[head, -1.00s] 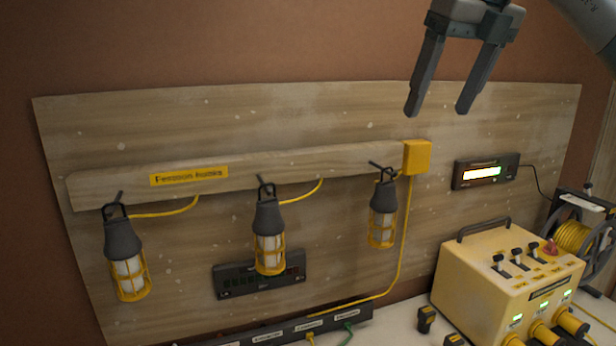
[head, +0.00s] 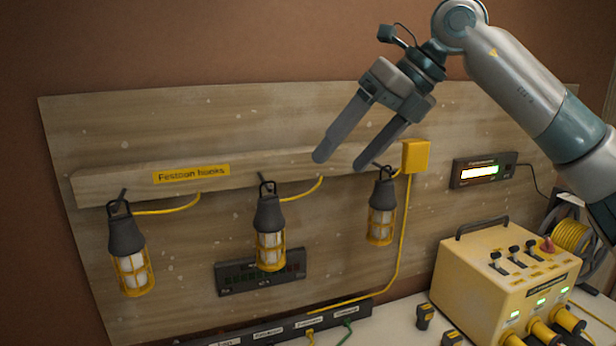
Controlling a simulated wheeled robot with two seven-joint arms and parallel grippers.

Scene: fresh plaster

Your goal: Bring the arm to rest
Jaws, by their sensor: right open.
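My right gripper (head: 343,163) is open and empty. Its arm (head: 515,80) comes in from the right, and the two fingers point down and left in front of the wooden board, near the right end of the hook rail (head: 345,164). Three caged lamps hang from hooks on the rail: a left lamp (head: 128,250), a middle lamp (head: 269,232) and a right lamp (head: 382,210). The fingertips appear above and between the middle and right lamps; I cannot tell how far in front of them. My left gripper is not in view.
A yellow power box (head: 500,285) with switches and plugs stands on the white table (head: 392,325). A cable reel (head: 572,238) is behind it at the right. A lit display (head: 483,172) and a dark panel (head: 260,273) are on the board. A labelled strip (head: 285,329) lies below.

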